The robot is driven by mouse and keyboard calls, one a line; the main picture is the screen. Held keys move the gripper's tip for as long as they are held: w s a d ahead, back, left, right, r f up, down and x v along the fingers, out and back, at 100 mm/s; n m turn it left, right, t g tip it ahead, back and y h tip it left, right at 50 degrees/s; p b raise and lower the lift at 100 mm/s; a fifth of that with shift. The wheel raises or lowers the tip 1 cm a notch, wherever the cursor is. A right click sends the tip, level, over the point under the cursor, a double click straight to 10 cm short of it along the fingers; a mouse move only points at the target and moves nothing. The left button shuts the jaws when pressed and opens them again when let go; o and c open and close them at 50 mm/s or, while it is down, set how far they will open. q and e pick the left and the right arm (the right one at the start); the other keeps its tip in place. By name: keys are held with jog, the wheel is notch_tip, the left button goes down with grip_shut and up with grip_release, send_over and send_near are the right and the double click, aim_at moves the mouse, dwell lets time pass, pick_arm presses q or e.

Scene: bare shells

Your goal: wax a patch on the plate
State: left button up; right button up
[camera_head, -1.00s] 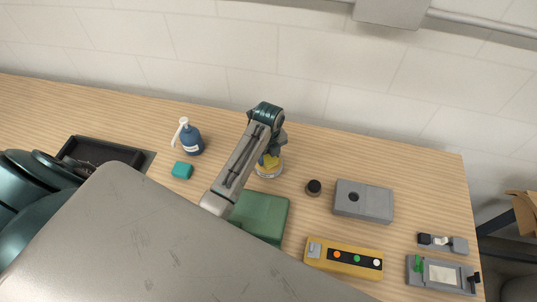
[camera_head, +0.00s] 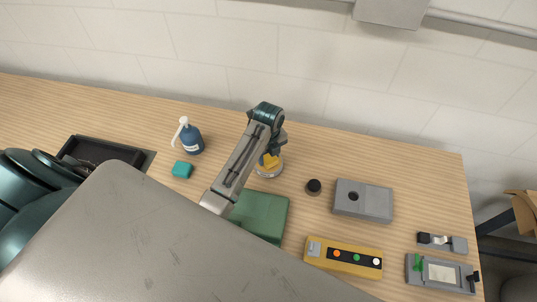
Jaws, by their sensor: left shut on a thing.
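My left gripper (camera_head: 272,152) reaches in from the left and points down over a round clear dish (camera_head: 268,172). It is shut on a yellow block (camera_head: 270,161), which is at the dish; I cannot tell whether it touches the dish's bottom. A green plate or pad (camera_head: 262,216) lies just in front of the dish, partly hidden by my arm. A plate for the wax is not clearly identifiable beyond this green one. My right gripper is not in view.
A black knob (camera_head: 313,187), grey box (camera_head: 362,201), yellow button box (camera_head: 343,258) and grey fixtures (camera_head: 441,273) stand right. Bare wood lies behind the dish.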

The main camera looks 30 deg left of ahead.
aim_at(269, 156)
pick_arm(q)
jog(key=shift+f, duration=0.1)
jog(key=shift+r, duration=3.55)
